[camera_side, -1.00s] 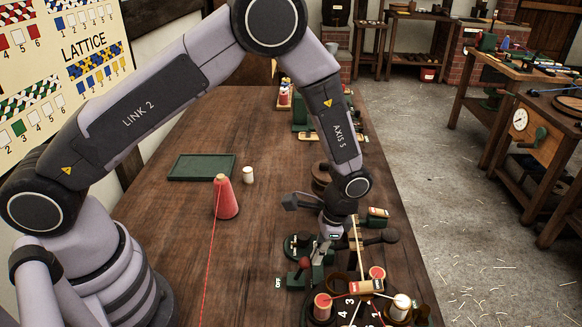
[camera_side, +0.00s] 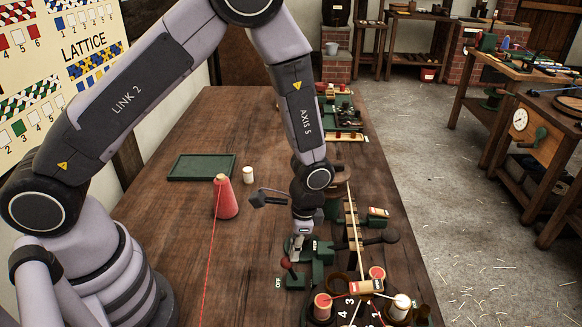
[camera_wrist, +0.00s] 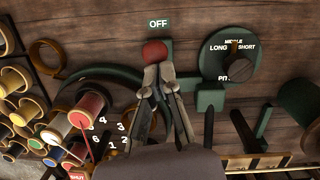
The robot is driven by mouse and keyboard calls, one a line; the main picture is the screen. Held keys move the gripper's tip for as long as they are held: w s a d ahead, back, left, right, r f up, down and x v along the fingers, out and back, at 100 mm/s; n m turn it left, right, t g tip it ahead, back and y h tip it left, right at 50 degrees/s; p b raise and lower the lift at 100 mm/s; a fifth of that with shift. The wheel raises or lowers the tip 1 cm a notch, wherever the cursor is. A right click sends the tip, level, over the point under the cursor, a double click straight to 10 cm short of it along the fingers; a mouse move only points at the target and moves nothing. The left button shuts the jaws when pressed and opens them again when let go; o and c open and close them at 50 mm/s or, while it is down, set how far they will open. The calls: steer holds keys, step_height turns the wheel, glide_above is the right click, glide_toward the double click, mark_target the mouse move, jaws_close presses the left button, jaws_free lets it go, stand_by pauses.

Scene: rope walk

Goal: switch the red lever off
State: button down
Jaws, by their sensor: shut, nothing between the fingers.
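The red lever's knob (camera_side: 286,263) is on a dark green base in the side view, on the side of the white OFF label (camera_side: 278,283). In the wrist view the red knob (camera_wrist: 155,50) is just below the OFF label (camera_wrist: 158,23). My gripper (camera_side: 298,256) is shut and empty, just right of the knob in the side view. In the wrist view my gripper's fingertips (camera_wrist: 158,73) overlap the knob's lower edge. I cannot tell whether they touch it. The lever's shaft is mostly hidden behind the fingers.
A round dial marked LONG, MIDDLE and SHORT (camera_wrist: 232,60) is right of the lever in the wrist view. Several thread spools (camera_wrist: 20,108) stand at the left there. A red cone of thread (camera_side: 225,198) and a green tray (camera_side: 202,167) stand on the table (camera_side: 150,225).

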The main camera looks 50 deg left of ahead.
steer(key=shift+s+a, duration=0.15)
stand_by(0.4)
step_height(320, 180, up, 10)
steer(key=s+a, duration=0.1)
steer(key=a, duration=0.1)
steer(key=shift+s+a+f, duration=0.15)
steer(key=shift+s, duration=0.1)
